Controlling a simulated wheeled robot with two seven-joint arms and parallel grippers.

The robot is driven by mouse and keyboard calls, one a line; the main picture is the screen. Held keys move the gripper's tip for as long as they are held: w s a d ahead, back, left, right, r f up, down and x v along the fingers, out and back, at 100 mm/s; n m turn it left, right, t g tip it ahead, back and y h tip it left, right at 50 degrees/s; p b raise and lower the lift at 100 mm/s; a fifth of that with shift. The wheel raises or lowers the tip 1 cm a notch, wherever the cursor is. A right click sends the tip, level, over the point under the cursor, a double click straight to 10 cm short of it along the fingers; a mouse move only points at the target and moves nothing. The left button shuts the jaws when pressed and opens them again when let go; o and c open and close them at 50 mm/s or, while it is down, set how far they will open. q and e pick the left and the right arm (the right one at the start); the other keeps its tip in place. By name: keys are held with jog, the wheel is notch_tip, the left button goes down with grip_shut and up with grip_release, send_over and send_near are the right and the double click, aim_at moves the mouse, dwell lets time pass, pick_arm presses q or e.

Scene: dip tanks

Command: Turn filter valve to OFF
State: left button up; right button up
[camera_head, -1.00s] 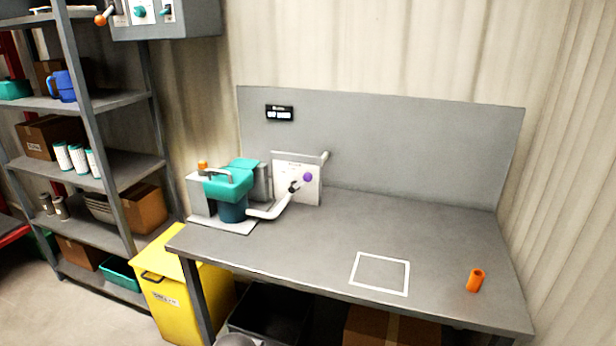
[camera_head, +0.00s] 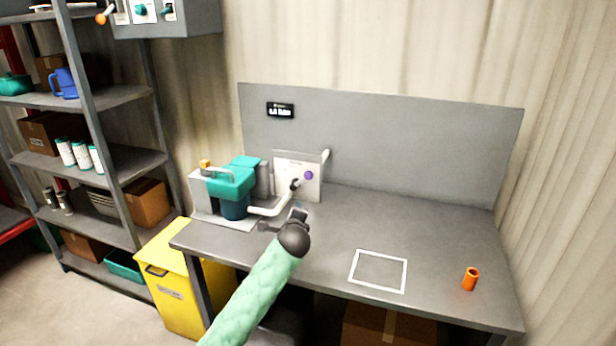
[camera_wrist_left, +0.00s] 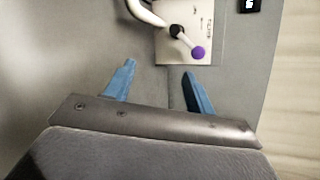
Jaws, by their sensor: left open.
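The filter valve has a purple knob (camera_head: 308,175) on a short handle from a dark hub (camera_head: 294,185). It sits in front of a white panel (camera_head: 285,165) at the bench's back. In the left wrist view the purple knob (camera_wrist_left: 197,54) lies just beyond the right fingertip, with the hub (camera_wrist_left: 177,31) up and left of it. My left gripper (camera_wrist_left: 159,70) is open and empty, its two blue fingers apart and not visibly touching the valve. In the head view my left gripper (camera_head: 290,217) is below and in front of the valve. My right gripper is not visible.
A teal-lidded filter unit (camera_head: 230,182) with a white pipe (camera_head: 265,211) stands left of the valve. A small display (camera_head: 280,110) is on the backboard. An orange cylinder (camera_head: 470,279) and a white outlined square (camera_head: 378,271) are on the right. The bench middle is clear.

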pick_arm(q)
jog(key=w+d+r+m+t, duration=0.1)
jog(key=w+m+t, duration=0.1)
jog(key=w+m, duration=0.4)
jog(key=m+t+h+p, duration=0.1)
jog(key=m+h, duration=0.2)
jog(key=m, duration=0.9)
send_near(308, 178)
jog(key=w, duration=0.5)
jog(key=w+p, duration=0.1)
jog(key=w+d, duration=0.1)
jog(key=w, duration=0.1)
jog(key=shift+w+f+p, duration=0.3)
jog(key=shift+w, duration=0.05)
jog(key=shift+w+d, duration=0.1)
jog(key=shift+w, duration=0.75)
pick_arm(e)
jog(key=s+d+f, duration=0.1)
jog(key=s+f, duration=0.2)
jog(key=f, duration=0.5)
jog(key=s+d+f, duration=0.2)
jog(key=s+f, duration=0.1)
jog(key=f, duration=0.5)
jog(key=shift+s+d+t, duration=0.2)
jog(key=shift+s+t, duration=0.2)
pick_arm(q)
jog(key=shift+c, duration=0.2)
pick_arm(e)
jog(key=shift+d, duration=0.1)
